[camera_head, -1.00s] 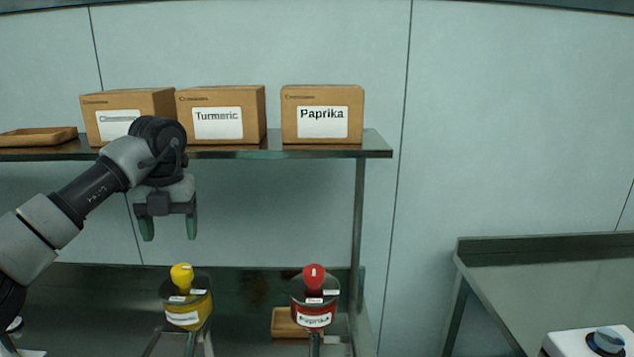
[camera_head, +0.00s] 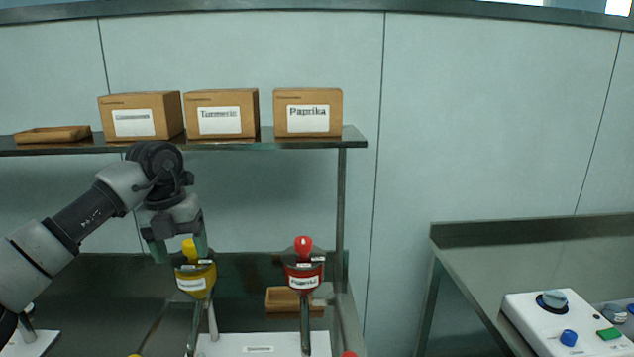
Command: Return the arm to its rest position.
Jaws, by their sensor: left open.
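My left arm comes in from the left, and its gripper (camera_head: 181,249) hangs pointing down with its two fingers apart. The gripper is in front of the yellow-knobbed turmeric container (camera_head: 194,281) in the picture and partly covers its yellow knob (camera_head: 189,250). I cannot tell whether the fingers touch the knob. Nothing is clearly held. The red-knobbed paprika container (camera_head: 304,272) stands to the right, clear of the gripper. My right gripper is not in view.
A shelf (camera_head: 352,137) above carries the Turmeric box (camera_head: 221,114), the Paprika box (camera_head: 308,112), another labelled box (camera_head: 141,116) and a wooden tray (camera_head: 52,134). A small wooden tray (camera_head: 282,300) sits behind the containers. A white control box (camera_head: 560,325) stands on the right table (camera_head: 480,260).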

